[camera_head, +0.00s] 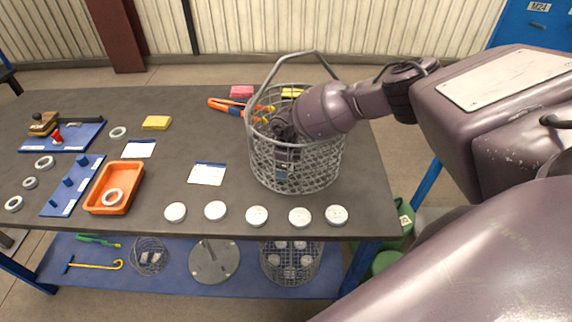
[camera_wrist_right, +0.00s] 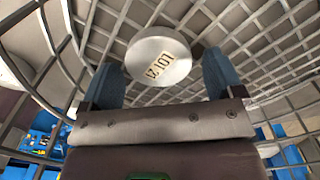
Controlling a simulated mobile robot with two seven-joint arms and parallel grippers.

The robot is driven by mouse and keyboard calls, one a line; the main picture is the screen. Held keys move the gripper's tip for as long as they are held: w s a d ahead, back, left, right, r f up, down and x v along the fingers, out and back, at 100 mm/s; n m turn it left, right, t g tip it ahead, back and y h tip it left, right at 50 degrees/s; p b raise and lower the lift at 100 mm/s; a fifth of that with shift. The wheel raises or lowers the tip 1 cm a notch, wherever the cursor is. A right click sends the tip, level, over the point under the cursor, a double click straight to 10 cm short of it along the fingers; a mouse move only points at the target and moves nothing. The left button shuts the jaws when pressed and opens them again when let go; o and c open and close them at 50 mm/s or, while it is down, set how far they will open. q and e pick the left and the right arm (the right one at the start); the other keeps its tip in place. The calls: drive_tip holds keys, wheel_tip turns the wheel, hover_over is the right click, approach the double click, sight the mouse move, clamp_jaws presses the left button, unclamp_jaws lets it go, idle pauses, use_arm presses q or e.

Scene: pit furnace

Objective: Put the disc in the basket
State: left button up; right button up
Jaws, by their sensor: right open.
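The grey wire basket (camera_head: 296,172) stands at the right end of the table with its handle raised. My right arm reaches in over its rim, and my right gripper (camera_head: 282,172) is down inside it, partly hidden by the mesh. In the right wrist view the right gripper (camera_wrist_right: 161,75) has its two blue fingers apart. A pale round disc (camera_wrist_right: 158,56) with a printed lot label lies against the basket mesh between and just beyond the fingers; contact with them cannot be told. Several similar white discs, one of them at the row's middle (camera_head: 256,216), line the table's front edge. My left gripper is out of view.
An orange tray (camera_head: 101,201) holding a ring, a blue peg board (camera_head: 72,185), loose rings and a yellow block (camera_head: 157,123) are on the left. A lower blue shelf (camera_head: 190,278) carries other baskets. The table's middle is mostly clear.

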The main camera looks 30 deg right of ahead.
drive_tip(key=shift+r, duration=0.15)
drive_tip(key=shift+r, duration=3.75)
